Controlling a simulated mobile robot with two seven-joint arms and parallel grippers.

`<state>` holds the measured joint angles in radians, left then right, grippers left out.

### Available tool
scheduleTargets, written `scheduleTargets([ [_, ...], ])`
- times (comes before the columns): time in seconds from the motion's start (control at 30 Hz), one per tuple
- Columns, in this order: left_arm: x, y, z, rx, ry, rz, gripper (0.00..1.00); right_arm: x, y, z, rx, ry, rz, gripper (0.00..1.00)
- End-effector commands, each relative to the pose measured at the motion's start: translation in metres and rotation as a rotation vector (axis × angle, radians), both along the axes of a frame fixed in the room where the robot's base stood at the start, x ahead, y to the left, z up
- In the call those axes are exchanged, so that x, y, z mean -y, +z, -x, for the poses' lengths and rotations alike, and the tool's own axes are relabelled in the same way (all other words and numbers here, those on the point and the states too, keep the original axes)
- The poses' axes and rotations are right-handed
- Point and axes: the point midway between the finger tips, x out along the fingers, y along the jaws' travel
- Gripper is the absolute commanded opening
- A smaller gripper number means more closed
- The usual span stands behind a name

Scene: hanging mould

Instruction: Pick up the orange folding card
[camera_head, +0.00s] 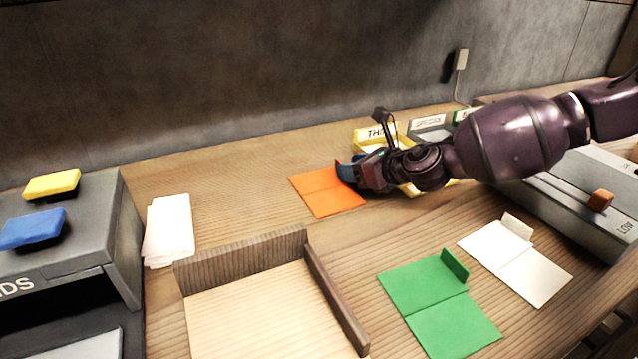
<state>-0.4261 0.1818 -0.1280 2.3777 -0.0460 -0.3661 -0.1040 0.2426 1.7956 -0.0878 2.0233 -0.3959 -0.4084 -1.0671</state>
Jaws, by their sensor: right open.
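The orange folding card (325,194) lies open and flat on the wooden table, with a small raised tab at its right edge. My right gripper (350,172) reaches in from the right and is at that tab, its fingertips over the card's right side. It is open; the gripper hides part of the tab, and I cannot tell whether the fingers touch it. My left gripper is not in the picture.
A green card (437,303) and a white card (515,262) lie in front. A wooden tray (335,298) stands front left, and folded white cloths or papers (168,230) lie beside it. Labelled bins (428,123) stand behind my right arm. A grey box (75,225) is at left.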

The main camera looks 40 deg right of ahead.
Motion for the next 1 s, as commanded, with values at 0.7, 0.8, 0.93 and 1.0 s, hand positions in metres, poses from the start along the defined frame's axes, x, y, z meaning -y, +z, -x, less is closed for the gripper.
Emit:
scheduleTargets([
  [0.7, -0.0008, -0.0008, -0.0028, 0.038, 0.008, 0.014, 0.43, -0.0028, -0.005, -0.0134, 0.001, 0.002, -0.001, 0.0],
  [0.8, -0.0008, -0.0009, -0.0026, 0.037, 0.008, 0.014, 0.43, -0.0028, -0.0052, -0.0134, 0.001, 0.002, -0.001, 0.0],
  [0.93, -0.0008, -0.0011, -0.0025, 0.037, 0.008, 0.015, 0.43, -0.0028, -0.0053, -0.0133, 0.0, 0.002, -0.001, 0.0],
  [1.0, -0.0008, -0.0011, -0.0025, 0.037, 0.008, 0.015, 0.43, -0.0028, -0.0052, -0.0133, 0.0, 0.002, -0.001, 0.0],
])
